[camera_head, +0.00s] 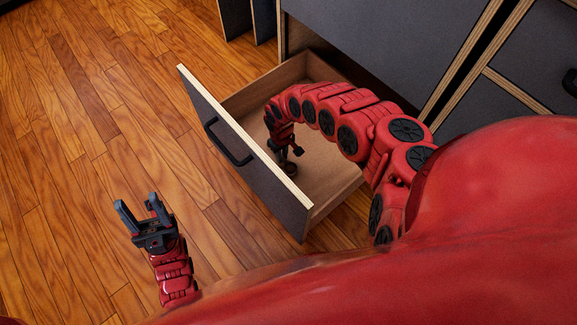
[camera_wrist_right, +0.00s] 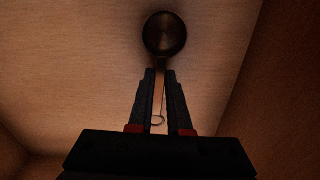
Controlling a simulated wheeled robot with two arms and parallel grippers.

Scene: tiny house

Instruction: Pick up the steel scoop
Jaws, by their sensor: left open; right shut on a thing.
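The steel scoop (camera_wrist_right: 165,36) shows in the right wrist view as a round dark metal bowl just beyond my fingertips. Its thin handle runs back between the fingers and ends in a small hook. My right gripper (camera_wrist_right: 161,76) is shut on the handle. In the head view my right gripper (camera_head: 292,152) reaches down into the open drawer, and the scoop's dark bowl (camera_head: 288,169) shows small at its tip, low over the drawer floor. I cannot tell if the bowl touches the floor. My left gripper (camera_head: 143,216) is open and empty above the wood floor.
The open drawer (camera_head: 330,186) has a dark front panel (camera_head: 235,150) with a black handle (camera_head: 228,143). Its walls stand close around my right gripper. Dark cabinets (camera_head: 390,40) rise behind. The wood floor (camera_head: 80,110) at left is clear.

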